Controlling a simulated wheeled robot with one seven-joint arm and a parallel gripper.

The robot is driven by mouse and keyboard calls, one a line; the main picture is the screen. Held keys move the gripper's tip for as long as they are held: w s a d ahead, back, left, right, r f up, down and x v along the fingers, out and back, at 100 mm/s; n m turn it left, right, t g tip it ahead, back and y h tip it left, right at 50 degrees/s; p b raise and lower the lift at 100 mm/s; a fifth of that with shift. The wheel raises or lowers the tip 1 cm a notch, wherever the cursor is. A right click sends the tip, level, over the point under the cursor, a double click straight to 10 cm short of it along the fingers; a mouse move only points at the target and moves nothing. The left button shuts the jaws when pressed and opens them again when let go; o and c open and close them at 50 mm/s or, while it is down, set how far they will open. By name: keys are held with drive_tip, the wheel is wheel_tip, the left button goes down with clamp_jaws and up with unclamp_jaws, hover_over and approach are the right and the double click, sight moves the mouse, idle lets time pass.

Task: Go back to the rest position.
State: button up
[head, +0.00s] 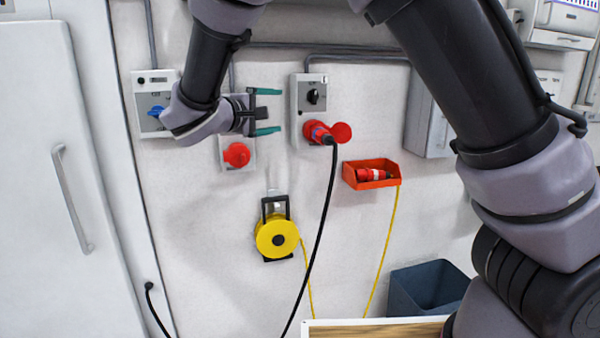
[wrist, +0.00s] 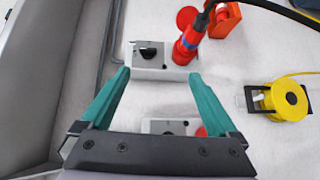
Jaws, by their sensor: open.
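My gripper (head: 267,111) is in front of the wall at the left of the head view. Its two green fingers are apart, with nothing between them. The wrist view also shows my gripper (wrist: 157,82) open, its fingers pointing toward a grey switch box (wrist: 150,60). In the head view this switch box (head: 309,95), with a black knob, is right of the fingertips. A red plug (head: 319,132) with a black cable sits in the socket under the box, apart from my fingers. The plug (wrist: 187,43) also shows in the wrist view.
A red socket (head: 237,154) is just below my gripper, and a blue-knobbed box (head: 155,106) is behind my wrist. A yellow reel (head: 277,238) and a red bin (head: 371,176) holding a red connector hang on the wall. A dark crate (head: 425,288) is low at right.

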drive_tip(key=s+d+f+m+g+y, duration=0.15)
drive_tip(key=d+g, duration=0.25)
drive_tip(key=d, duration=0.4)
drive_tip(key=d+f+m+g+y, duration=0.1)
drive_tip(key=d+f+m+g, duration=0.15)
drive_tip(key=d, duration=0.55)
drive_tip(key=s+d+f+m+g+y, duration=0.1)
drive_tip(key=d+m+g, duration=0.25)
drive_tip(key=d, duration=0.55)
drive_tip(key=s+d+r+m+t+y, duration=0.1)
drive_tip(key=s+d+r+m+y, duration=0.2)
drive_tip(key=s, duration=0.5)
drive_tip(key=s+d+r+m+t+y, duration=0.1)
drive_tip(key=s+d+r+m+y, duration=0.2)
drive_tip(key=s, duration=0.4)
drive_tip(key=shift+s+r+m+t+y, duration=0.35)
drive_tip(key=shift+r+m+t+y, duration=0.05)
drive_tip(key=shift+r+m+y, duration=0.6)
